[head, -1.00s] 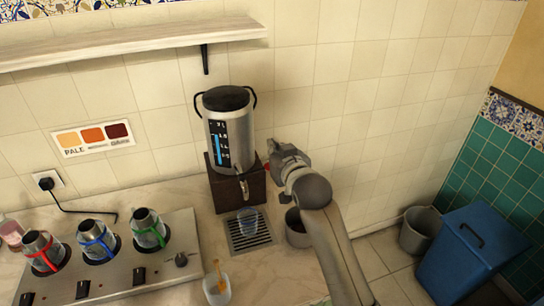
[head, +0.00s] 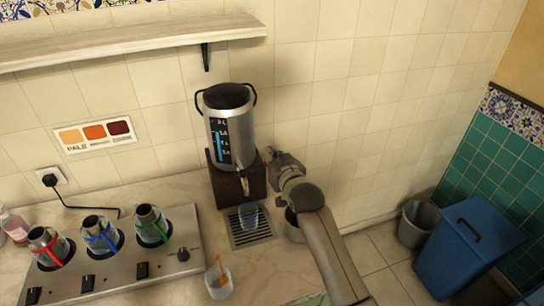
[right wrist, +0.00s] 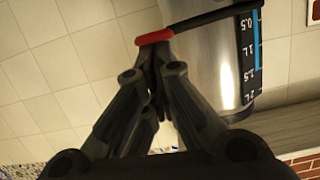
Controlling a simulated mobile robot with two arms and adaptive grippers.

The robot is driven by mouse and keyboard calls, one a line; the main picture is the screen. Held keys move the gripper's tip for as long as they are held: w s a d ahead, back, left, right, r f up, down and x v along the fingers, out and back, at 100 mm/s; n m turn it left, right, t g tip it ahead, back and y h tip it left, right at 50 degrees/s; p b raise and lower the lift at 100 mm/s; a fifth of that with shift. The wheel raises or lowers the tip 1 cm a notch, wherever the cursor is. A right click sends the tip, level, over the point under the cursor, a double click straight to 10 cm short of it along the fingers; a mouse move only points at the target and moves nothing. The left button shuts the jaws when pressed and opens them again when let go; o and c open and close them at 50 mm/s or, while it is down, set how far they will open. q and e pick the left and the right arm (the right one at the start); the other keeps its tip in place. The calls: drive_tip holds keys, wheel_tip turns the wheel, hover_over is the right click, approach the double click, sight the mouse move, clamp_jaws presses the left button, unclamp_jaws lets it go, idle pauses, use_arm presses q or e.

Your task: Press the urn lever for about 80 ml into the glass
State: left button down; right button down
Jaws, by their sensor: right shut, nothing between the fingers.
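The steel urn (head: 231,135) with a blue level gauge stands on a brown block (head: 228,186) against the tiled wall. Its spout (head: 245,186) points down over a bluish clear glass (head: 247,214) on the drip grate (head: 250,237). I cannot tell how much liquid is in the glass or whether any flows. My right gripper (head: 269,154) is at the urn's right side. In the right wrist view, its closed fingertips (right wrist: 155,60) are at the red tip (right wrist: 154,38) of the black lever (right wrist: 215,17), seemingly touching it. My left gripper is out of view.
A heater plate (head: 120,270) with several small pots stands at left. A cup with a wooden stick (head: 219,286) is in front of the grate. A grey container (head: 294,226) sits partly behind my right arm. A shelf (head: 130,42) hangs above.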

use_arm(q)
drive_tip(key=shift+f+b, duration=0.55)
use_arm(e)
drive_tip(key=f+m, duration=0.1)
drive_tip(key=d+f+m+y, duration=0.1)
drive_tip(key=f+m, duration=0.1)
drive_tip(key=shift+w+f, duration=0.15)
idle(2.3)
